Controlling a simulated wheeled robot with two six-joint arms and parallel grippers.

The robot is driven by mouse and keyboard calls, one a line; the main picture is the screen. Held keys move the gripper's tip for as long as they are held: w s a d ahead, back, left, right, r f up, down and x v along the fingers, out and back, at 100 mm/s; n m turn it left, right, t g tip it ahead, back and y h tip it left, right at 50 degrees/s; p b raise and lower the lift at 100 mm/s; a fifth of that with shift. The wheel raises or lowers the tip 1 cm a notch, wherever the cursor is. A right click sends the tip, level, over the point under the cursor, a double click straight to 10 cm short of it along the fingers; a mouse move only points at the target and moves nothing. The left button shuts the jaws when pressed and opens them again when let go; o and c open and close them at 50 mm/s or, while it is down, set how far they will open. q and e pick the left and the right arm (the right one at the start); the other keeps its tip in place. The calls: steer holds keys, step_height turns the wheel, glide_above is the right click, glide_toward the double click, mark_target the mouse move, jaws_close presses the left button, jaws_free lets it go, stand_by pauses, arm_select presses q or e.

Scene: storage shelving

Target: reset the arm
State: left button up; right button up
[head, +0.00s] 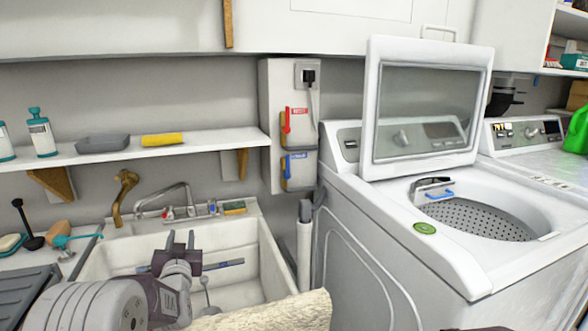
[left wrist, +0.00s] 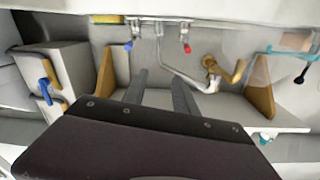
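My left arm comes in from the lower left of the head view. My left gripper (head: 181,240) is over the white sink (head: 262,255), pointing towards the back wall. Its two fingers stand apart with nothing between them. In the left wrist view the fingers (left wrist: 160,92) also show a gap and hold nothing. The tap (left wrist: 185,65) with its red and blue handles is beyond them there.
A beige rough-surfaced thing (head: 270,314) is at the bottom edge.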

arm_select(q)
steer(key=s+d+r+m+g+h+p, duration=0.15)
steer(key=d+r+p, duration=0.25)
steer(key=r+p, duration=0.6)
steer(key=s+d+r+h+p, duration=0.2)
steer(key=s+d+r+p, duration=0.15)
steer(key=r+p, duration=0.75)
steer(key=s+d+f+g+p, duration=0.1)
steer(key=s+f+g, duration=0.3)
steer(key=s, duration=0.5)
steer(key=s+d+f+g+h+p, duration=0.1)
steer(key=s+f+g+p, duration=0.3)
steer(key=s, duration=0.5)
steer(key=s+d+f+g+h+p, duration=0.1)
steer(key=s+d+f+g+p, duration=0.1)
steer(key=s+f+g, duration=0.3)
steer(key=s+d+g, duration=0.1)
steer(key=s, duration=0.3)
steer(key=shift+s+p, duration=0.25)
steer(key=shift+p, duration=0.15)
